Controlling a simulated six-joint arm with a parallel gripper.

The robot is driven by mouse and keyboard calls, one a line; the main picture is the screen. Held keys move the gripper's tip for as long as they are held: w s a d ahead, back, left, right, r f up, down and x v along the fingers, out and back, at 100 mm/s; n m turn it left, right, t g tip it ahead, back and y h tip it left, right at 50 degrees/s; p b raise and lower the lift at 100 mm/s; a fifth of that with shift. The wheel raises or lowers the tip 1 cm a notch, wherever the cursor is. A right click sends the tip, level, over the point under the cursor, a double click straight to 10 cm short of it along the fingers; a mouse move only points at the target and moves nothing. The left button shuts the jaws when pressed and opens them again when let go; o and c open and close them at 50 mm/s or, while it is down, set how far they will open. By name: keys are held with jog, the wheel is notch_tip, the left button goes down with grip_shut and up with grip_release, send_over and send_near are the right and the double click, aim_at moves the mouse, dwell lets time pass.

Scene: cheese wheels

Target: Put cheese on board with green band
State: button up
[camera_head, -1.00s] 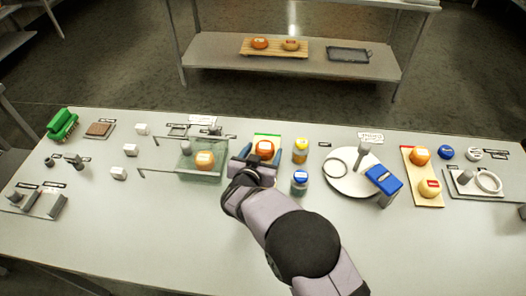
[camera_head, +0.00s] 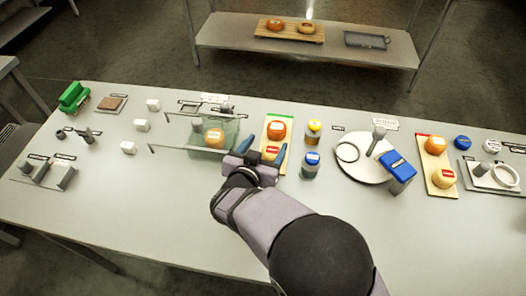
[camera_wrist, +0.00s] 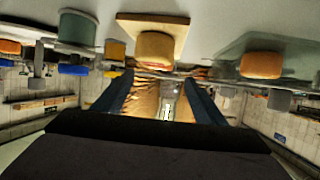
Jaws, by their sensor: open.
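The board with the green band (camera_head: 277,117) stands near the table's middle. An orange cheese (camera_head: 276,130) with a red and white label sits on its far part. A second orange cheese (camera_head: 270,152) shows on its near part, partly hidden by my gripper. My gripper (camera_head: 262,152) is open, its blue fingers apart at the board's near end. In the wrist view, a cheese (camera_wrist: 155,47) on the board (camera_wrist: 178,24) shows beyond the spread fingers (camera_wrist: 160,78), with a gap between. Another orange cheese (camera_head: 214,138) is in the clear box (camera_head: 230,150).
Two jars, yellow-lidded (camera_head: 314,126) and blue-lidded (camera_head: 311,158), stand close right of the board. A round white plate (camera_head: 358,172) with a blue block (camera_head: 397,165) lies further right. A red-banded board (camera_head: 437,187) holds two cheeses. The table's front is clear.

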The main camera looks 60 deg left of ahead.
jog(key=shift+v, duration=1.3)
jog(key=w+d+r+g+p, duration=0.1)
jog(key=w+d+r, duration=0.15)
jog(key=w, duration=0.35)
jog(key=w+d+r+g+p, duration=0.1)
jog(key=w+d, duration=0.2)
jog(key=w, duration=0.2)
jog(key=w+d+r+m+g+h+p, duration=0.1)
jog(key=w+d, duration=0.2)
jog(key=d, duration=0.4)
jog(key=w+d+m+g+h+p, duration=0.1)
jog(key=w+d, duration=0.2)
jog(key=d, duration=0.3)
jog(key=s+d+f+m+g+h, duration=0.1)
jog(key=s+d, duration=0.1)
jog(key=d, duration=0.8)
jog(key=s+d+f+m+g+h, duration=0.1)
jog(key=s+d+f+g+h, duration=0.1)
jog(key=d, duration=0.8)
jog(key=s+d+f+m+g+h, duration=0.1)
jog(key=s+d+g, duration=0.1)
jog(key=d, duration=0.8)
jog(key=shift+s+f+m+h, duration=0.3)
jog(key=shift+h, duration=0.1)
jog(key=s+d+m+g+h, duration=0.1)
jog(key=s+d+g, duration=0.1)
jog(key=s+d, duration=0.3)
jog(key=shift+d+f+m+b, duration=0.3)
jog(key=shift+d+f+b, duration=0.1)
jog(key=shift+d, duration=0.45)
